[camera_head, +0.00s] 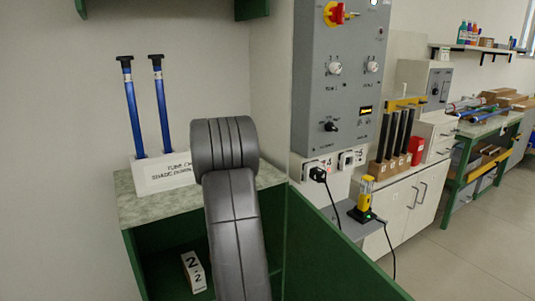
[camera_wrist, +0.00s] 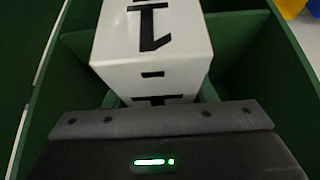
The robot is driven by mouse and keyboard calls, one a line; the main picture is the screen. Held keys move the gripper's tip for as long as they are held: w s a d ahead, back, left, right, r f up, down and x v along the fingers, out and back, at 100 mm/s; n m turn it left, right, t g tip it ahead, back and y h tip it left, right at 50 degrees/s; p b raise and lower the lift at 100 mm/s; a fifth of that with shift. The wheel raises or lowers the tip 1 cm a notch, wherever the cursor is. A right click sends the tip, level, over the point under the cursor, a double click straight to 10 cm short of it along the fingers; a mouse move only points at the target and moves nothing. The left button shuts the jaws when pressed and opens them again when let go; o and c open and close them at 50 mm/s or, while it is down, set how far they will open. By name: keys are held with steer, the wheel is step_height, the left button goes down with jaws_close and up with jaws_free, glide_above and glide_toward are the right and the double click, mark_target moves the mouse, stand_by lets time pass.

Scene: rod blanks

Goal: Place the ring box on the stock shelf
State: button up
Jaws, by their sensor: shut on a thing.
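In the wrist view, a white box (camera_wrist: 152,55) with bold black marks on two faces is held between the jaws of my gripper (camera_wrist: 158,98). I take it for the ring box, but its marks do not read clearly. Green panels (camera_wrist: 250,50) surround it, so it is inside or over a green compartment. I cannot tell whether it touches a surface. In the head view my arm hides the gripper and this box. Another white box (camera_head: 194,272) marked 2 lies inside the green cabinet (camera_head: 165,262). No label for the stock shelf is readable.
A white holder (camera_head: 163,173) with two blue rods (camera_head: 133,107) stands on the cabinet top. The open green door or panel (camera_head: 335,255) reaches to the right. A grey control panel (camera_head: 340,80) and a yellow lamp (camera_head: 364,196) are beyond it. The floor at right is clear.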

steer(key=w+d+r+m+h+p, duration=0.1)
steer(key=d+r+m+p, duration=0.2)
steer(key=r+p, duration=0.6)
steer(key=w+d+r+m+h+p, duration=0.1)
steer(key=d+r+p, duration=0.7)
steer(key=r, duration=0.8)
steer(key=shift+w+m+t+h+p, duration=0.2)
steer(key=shift+m+t+h+p, duration=0.25)
steer(key=shift+m, duration=0.45)
